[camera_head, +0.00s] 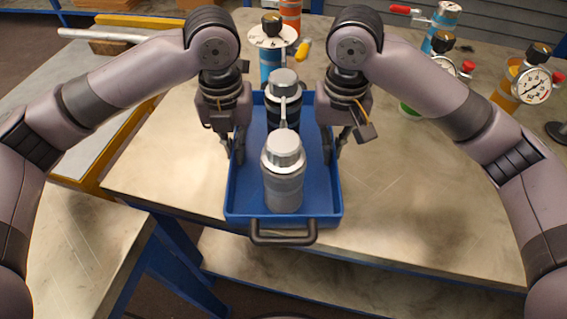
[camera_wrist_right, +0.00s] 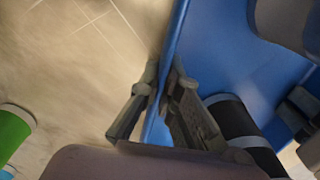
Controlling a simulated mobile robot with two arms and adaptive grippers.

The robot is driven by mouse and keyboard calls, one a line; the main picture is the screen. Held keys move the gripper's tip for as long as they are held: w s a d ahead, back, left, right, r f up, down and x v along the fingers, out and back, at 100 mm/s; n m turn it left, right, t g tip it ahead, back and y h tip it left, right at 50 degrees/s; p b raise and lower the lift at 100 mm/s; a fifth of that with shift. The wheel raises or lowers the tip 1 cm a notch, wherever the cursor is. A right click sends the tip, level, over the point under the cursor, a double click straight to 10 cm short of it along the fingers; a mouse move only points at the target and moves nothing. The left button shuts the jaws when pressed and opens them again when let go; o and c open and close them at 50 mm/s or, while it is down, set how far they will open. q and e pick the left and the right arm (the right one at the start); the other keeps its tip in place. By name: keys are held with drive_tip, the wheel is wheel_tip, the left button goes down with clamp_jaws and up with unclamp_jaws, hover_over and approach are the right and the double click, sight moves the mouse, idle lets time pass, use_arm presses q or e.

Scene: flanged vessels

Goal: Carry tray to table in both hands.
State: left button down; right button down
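The blue tray (camera_head: 327,205) lies lengthwise in front of me over the worktable, its black handle (camera_head: 283,236) near the table's front edge. I cannot tell whether it touches the tabletop. Two grey-capped vessels stand in it, a grey one (camera_head: 284,190) in front and a dark-banded one (camera_head: 284,90) behind. My left gripper (camera_head: 237,155) is shut on the tray's left wall. My right gripper (camera_head: 333,152) is shut on its right wall; in the right wrist view its fingers (camera_wrist_right: 165,85) lie on both sides of the blue wall.
Behind the tray stands a blue vessel with a white dial (camera_head: 271,42). Gauge-topped vessels, one orange (camera_head: 505,92), stand at the right. A second table surface (camera_head: 75,235) is at the lower left, with a gap between it and the worktable. The worktable (camera_head: 400,190) is clear right of the tray.

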use_arm(q)
drive_tip(key=shift+f, duration=0.35)
use_arm(e)
drive_tip(key=shift+f, duration=0.35)
use_arm(q)
drive_tip(key=c, duration=1.8)
unclamp_jaws()
drive_tip(key=shift+s+r, duration=0.1)
drive_tip(key=shift+r, duration=0.05)
use_arm(e)
drive_tip(key=c, duration=1.8)
unclamp_jaws()
drive_tip(key=shift+r, duration=0.15)
use_arm(q)
wheel_tip(320, 180, up, 11)
drive_tip(key=shift+f, duration=0.15)
use_arm(e)
drive_tip(key=shift+r, duration=0.1)
use_arm(q)
drive_tip(key=shift+r, duration=0.6)
use_arm(e)
wheel_tip(320, 180, up, 12)
drive_tip(key=shift+s, duration=0.1)
